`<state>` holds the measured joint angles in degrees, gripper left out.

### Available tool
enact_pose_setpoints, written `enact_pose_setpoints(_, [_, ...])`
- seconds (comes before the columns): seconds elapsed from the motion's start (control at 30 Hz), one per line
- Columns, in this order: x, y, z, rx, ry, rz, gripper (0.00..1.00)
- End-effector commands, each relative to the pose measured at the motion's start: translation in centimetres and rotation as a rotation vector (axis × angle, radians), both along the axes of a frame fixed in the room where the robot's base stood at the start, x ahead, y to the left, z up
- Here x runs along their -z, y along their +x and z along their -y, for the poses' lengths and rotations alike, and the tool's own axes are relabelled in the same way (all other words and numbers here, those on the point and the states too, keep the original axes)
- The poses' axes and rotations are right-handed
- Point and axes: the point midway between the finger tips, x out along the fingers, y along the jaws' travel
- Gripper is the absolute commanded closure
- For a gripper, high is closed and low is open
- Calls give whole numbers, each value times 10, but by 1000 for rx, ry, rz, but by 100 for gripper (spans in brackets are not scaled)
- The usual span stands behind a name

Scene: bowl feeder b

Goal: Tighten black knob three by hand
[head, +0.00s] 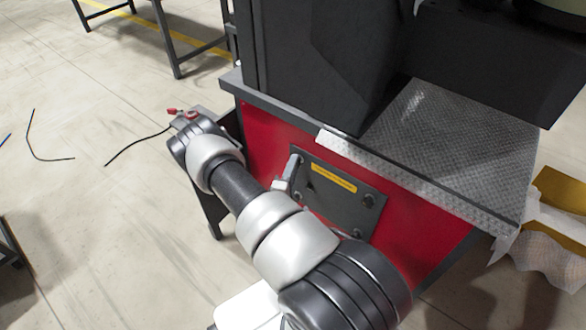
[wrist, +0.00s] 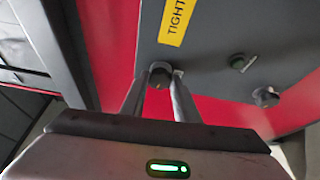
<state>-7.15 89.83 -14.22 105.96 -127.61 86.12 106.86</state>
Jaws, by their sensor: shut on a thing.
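A dark grey panel (head: 335,205) is on the red front of the machine, with a yellow label (head: 334,178) across its upper part. My gripper (wrist: 159,82) is shut on a black knob (wrist: 160,72) at the panel's edge, near the start of the label, one finger on each side. In the head view my gripper (head: 296,161) is at the panel's upper left corner and hides most of this knob. Other black knobs show at the panel's upper right (head: 369,200) and lower right (head: 357,233). One more knob (wrist: 266,97) is at right in the wrist view.
A metal tread-plate ledge (head: 455,150) overhangs the red front. A small side shelf with a red control (head: 190,114) is at left.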

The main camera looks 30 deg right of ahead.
Motion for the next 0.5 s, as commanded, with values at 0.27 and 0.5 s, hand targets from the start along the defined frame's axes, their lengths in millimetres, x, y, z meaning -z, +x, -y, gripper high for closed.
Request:
enact_pose_setpoints(0.27, [3,-1,-1,0,56,155,94])
enact_pose_setpoints(0.5, [3,0,-1,1,80,222,94])
